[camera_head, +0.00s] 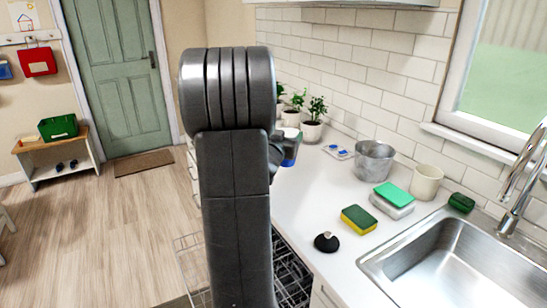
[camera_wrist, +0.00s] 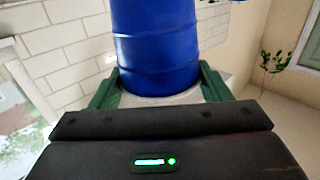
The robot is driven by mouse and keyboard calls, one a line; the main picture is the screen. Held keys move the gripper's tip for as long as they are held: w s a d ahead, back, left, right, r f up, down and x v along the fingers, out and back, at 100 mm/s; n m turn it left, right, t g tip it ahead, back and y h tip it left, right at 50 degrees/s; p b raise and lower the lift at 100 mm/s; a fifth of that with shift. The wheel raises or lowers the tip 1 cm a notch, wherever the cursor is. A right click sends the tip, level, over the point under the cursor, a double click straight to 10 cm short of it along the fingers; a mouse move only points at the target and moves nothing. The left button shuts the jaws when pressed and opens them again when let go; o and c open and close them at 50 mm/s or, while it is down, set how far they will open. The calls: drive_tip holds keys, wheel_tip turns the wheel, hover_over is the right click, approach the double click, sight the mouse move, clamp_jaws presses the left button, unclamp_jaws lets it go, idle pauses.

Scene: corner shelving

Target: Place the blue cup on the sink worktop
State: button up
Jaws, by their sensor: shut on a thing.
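The blue cup (camera_head: 290,152) shows in the head view just right of my arm, partly hidden by it, over the back part of the white sink worktop (camera_head: 312,200). In the wrist view the blue cup (camera_wrist: 155,45) stands large between the two dark green fingers of my gripper (camera_wrist: 158,88). My gripper is shut on the cup. In the head view most of the gripper is hidden behind my arm. I cannot tell whether the cup touches the worktop or is held above it.
Potted plants (camera_head: 314,118) stand behind the cup. A metal bucket (camera_head: 374,160), a cream cup (camera_head: 426,182), sponges (camera_head: 359,218) and a black knobbed stopper (camera_head: 327,242) occupy the worktop, with the sink (camera_head: 450,262) at right. The worktop's front-left part is clear. An open dishwasher rack (camera_head: 290,280) lies below.

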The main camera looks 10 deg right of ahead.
sight(283, 165)
drive_tip(key=f, duration=0.3)
drive_tip(key=w+f, duration=0.1)
drive_tip(key=f, duration=0.1)
drive_tip(key=shift+d+f, duration=0.2)
drive_tip(key=shift+f, duration=2.3)
drive_tip(key=shift+s, duration=0.1)
drive_tip(key=shift+b, duration=0.3)
drive_tip(key=o, duration=0.8)
drive_tip(key=shift+f, duration=0.1)
drive_tip(key=o, duration=0.5)
